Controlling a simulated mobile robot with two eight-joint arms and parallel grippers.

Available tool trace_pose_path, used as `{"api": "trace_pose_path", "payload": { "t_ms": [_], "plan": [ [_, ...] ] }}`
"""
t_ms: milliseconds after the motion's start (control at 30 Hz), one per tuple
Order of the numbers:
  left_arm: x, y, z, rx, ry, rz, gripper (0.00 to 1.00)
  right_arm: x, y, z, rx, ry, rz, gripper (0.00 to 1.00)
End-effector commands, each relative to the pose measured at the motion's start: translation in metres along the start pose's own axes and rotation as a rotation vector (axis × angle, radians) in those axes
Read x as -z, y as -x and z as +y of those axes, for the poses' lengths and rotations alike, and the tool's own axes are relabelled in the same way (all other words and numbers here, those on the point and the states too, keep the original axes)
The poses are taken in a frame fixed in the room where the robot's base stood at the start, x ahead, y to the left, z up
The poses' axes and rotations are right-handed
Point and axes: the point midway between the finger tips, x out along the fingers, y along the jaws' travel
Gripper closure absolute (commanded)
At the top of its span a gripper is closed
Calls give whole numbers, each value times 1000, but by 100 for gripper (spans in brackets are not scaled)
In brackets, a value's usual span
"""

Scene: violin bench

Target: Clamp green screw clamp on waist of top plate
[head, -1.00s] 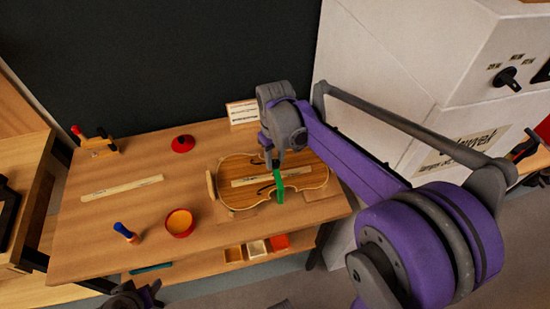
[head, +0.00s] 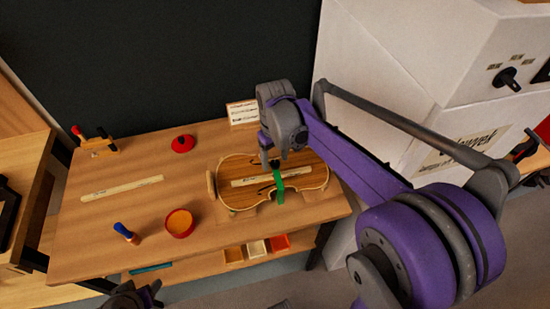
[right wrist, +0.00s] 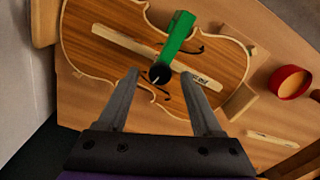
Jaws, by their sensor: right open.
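The violin top plate (head: 232,189) lies flat on the bench, its outline pale and its middle brown. The green screw clamp (head: 279,190) sits at the plate's waist, across its near edge. In the right wrist view the clamp (right wrist: 177,36) reaches over the plate (right wrist: 90,20), with its dark round knob between my fingertips. My right gripper (right wrist: 160,75) is open around that knob, with gaps visible on both sides. In the head view the right gripper (head: 267,158) is just above the plate. My left gripper (head: 137,297) shows partly at the bottom edge; its jaws are unclear.
A pale wooden strip (head: 245,182) lies along the plate. A red bowl (head: 180,223), a blue-topped tool (head: 125,232), a red cone (head: 183,144), a ruler (head: 122,188) and a tool block (head: 97,145) stand or lie left.

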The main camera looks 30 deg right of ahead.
Motion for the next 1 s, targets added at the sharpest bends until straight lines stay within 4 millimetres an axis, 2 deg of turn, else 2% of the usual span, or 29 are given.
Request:
{"api": "trace_pose_path", "payload": {
  "t_ms": [400, 500, 700, 1000],
  "plan": [
    [5, 6, 0, 0, 0, 4, 43, 0, 77, 0, 0, 0, 0, 33],
    [6, 7, 0, 0, 0, 5, 43, 0, 91, 0, 0, 0, 0, 33],
    [7, 7, 0, 0, 0, 5, 43, 0, 104, 0, 0, 0, 0, 33],
    [6, 7, 0, 0, 0, 5, 43, 0, 104, 0, 0, 0, 0, 33]
  ]
}}
